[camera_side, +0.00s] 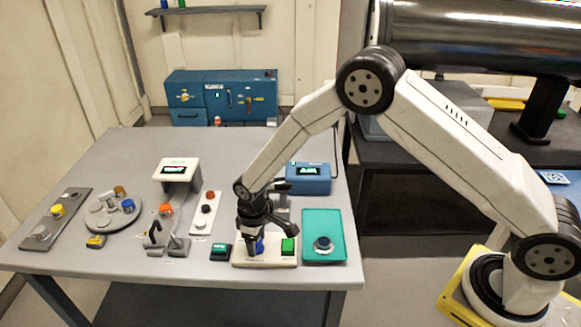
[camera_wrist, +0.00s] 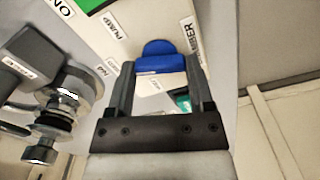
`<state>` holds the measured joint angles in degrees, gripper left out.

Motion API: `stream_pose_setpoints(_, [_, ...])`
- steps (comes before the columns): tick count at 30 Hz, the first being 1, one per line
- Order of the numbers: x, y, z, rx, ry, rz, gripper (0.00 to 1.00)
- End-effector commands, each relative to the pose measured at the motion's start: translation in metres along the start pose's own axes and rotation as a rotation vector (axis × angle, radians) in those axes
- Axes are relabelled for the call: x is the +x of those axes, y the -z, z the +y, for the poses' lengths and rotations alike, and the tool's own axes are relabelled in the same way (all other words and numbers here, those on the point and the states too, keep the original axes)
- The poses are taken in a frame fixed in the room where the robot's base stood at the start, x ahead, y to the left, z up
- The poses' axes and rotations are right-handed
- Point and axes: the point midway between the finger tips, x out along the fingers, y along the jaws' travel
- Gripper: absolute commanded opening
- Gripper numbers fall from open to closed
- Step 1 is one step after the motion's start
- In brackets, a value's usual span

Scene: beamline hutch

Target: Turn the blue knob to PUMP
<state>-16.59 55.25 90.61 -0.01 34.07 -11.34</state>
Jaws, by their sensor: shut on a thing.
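The blue knob (camera_side: 259,246) is on a white panel (camera_side: 240,262) at the table's front edge, mostly hidden behind my gripper (camera_side: 252,240) in the side view. In the wrist view, the blue knob (camera_wrist: 160,57) shows its rounded top between the two dark fingers of my gripper (camera_wrist: 158,72), which is shut on it. A label reading PUMP (camera_wrist: 116,26) is on the panel up and left of the knob. Another label, ending in "BER" (camera_wrist: 191,35), is to its right. I cannot tell exactly which mark the knob points to.
A green button (camera_side: 288,246) is on the same panel, right of the knob. A teal tray (camera_side: 335,227) with a dark round part lies to the right, and a small green-lit box (camera_side: 220,252) to the left. A metal fitting (camera_wrist: 65,100) is close left of my fingers.

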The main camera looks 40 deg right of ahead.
Motion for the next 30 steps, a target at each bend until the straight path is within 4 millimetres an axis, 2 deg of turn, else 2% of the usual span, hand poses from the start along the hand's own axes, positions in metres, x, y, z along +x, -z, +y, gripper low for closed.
stream_pose_setpoints(18, [-0.0001, -0.0013, 0.0006, 0.561, 0.000, -0.005, 0.09])
stream_pose_setpoints(30, [0.0000, -0.0016, 0.0005, 0.749, 0.000, -0.005, 0.09])
